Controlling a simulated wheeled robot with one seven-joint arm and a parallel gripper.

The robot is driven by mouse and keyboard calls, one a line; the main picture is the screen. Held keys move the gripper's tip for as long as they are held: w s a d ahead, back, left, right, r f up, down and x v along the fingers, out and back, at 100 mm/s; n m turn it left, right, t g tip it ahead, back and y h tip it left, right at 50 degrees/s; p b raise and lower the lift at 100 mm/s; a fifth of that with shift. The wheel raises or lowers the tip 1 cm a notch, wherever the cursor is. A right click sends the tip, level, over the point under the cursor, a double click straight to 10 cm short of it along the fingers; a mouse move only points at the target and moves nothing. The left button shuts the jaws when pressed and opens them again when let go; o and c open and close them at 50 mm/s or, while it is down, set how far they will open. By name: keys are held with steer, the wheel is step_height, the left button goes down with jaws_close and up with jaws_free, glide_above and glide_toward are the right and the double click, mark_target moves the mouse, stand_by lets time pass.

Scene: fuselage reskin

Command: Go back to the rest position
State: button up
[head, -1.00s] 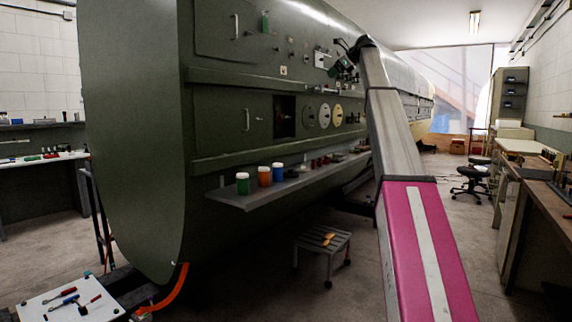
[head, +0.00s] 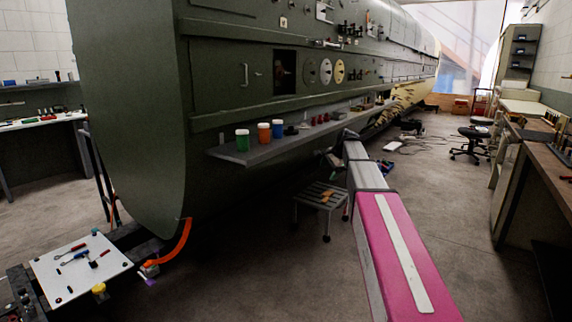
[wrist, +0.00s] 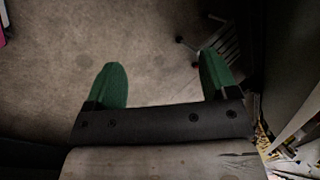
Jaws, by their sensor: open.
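My gripper shows in the wrist view (wrist: 160,85) with its two green fingers spread wide apart. Nothing is between them, and bare concrete floor lies beyond. In the head view my arm reaches forward and low along the right side of the green fuselage (head: 125,120). The gripper end is near the small step stool (head: 318,192) under the shelf, and is mostly hidden behind my arm there. The stool also shows in the wrist view (wrist: 222,45), just past the right finger.
A shelf (head: 240,157) on the fuselage holds green, orange and blue jars. A white tool board (head: 80,268) lies at lower left. A workbench (head: 548,150) and a swivel chair (head: 470,145) stand at right. The floor (head: 440,200) between arm and workbench is clear.

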steer(key=s+f+n+g+h, duration=0.1)
steer(key=s+f+n, duration=0.5)
steer(key=s+f, duration=0.8)
steer(key=s+f+n+g+h, duration=0.2)
steer(key=s+f+n, duration=0.3)
steer(key=s+f, duration=0.9)
steer(key=s+h, duration=0.1)
steer(key=s, duration=0.7)
steer(key=shift+s+f+n+g, duration=0.2)
steer(key=shift+f+n+g, duration=0.1)
steer(key=shift+f+n, duration=0.1)
